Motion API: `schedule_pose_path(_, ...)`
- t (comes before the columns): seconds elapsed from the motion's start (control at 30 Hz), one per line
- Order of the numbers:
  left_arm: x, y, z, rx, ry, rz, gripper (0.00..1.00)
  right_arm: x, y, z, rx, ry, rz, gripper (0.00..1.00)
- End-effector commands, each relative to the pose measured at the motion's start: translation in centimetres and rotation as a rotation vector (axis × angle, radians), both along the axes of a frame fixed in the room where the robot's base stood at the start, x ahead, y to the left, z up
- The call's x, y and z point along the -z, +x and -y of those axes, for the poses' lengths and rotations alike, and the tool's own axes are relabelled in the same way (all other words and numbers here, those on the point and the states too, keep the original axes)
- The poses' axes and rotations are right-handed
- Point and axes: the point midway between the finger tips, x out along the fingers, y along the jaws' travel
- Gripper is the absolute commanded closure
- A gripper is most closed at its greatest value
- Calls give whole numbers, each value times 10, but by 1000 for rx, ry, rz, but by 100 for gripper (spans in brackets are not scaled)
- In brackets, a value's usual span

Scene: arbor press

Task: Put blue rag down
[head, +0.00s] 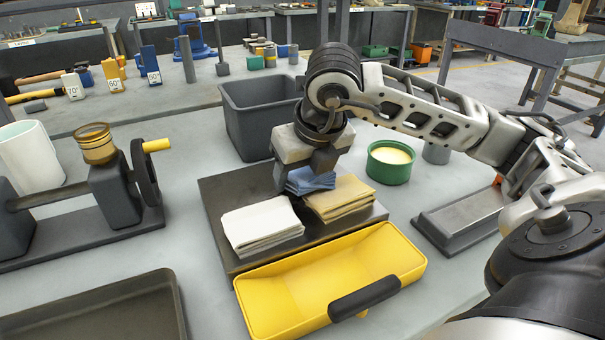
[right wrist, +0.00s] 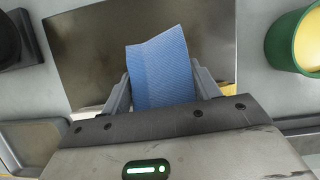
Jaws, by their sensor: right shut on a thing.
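The blue rag (head: 316,180) is folded and sits between the fingers of my right gripper (head: 305,178), which is shut on it. It is over the back part of a dark flat board (head: 232,197); I cannot tell whether it touches the board. In the right wrist view the blue rag (right wrist: 160,62) sticks out past the two fingers of my right gripper (right wrist: 162,88), over the dark board (right wrist: 85,60). A folded white rag (head: 262,225) and a folded tan rag (head: 340,198) lie on the board in front. My left gripper is not in view.
A grey bin (head: 255,112) stands behind the board. A green tub (head: 390,162) of pale yellow stuff is to the right. A yellow tray (head: 300,285) with a dark handle lies in front. A grey metal block (head: 462,220) lies at right, a hand-cranked device (head: 115,190) at left.

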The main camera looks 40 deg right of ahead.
Motion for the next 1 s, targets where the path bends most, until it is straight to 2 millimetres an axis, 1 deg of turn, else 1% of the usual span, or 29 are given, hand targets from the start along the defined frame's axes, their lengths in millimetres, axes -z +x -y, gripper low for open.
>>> schedule_pose_path(0.13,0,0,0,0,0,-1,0,-3,0,0,0,0,1,65)
schedule_pose_path(0.23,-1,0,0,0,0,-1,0,-11,1,0,0,1,3,65)
schedule_pose_path(0.33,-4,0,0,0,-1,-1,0,-25,1,0,1,1,5,65)
schedule_pose_path(0.4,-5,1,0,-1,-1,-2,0,-38,-1,0,-2,1,6,65)
schedule_pose_path(0.47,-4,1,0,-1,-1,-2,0,-48,-12,0,-1,-3,7,65)
schedule_pose_path(0.67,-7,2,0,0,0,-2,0,-93,-50,-2,0,-3,9,65)
schedule_pose_path(0.7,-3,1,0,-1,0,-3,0,-96,-60,-1,1,-6,7,65)
schedule_pose_path(0.8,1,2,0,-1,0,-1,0,-105,-84,-2,3,-7,6,65)
schedule_pose_path(0.9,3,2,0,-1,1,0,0,-114,-104,-3,4,-5,6,65)
schedule_pose_path(1.0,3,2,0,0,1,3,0,-120,-120,-4,4,-5,4,65)
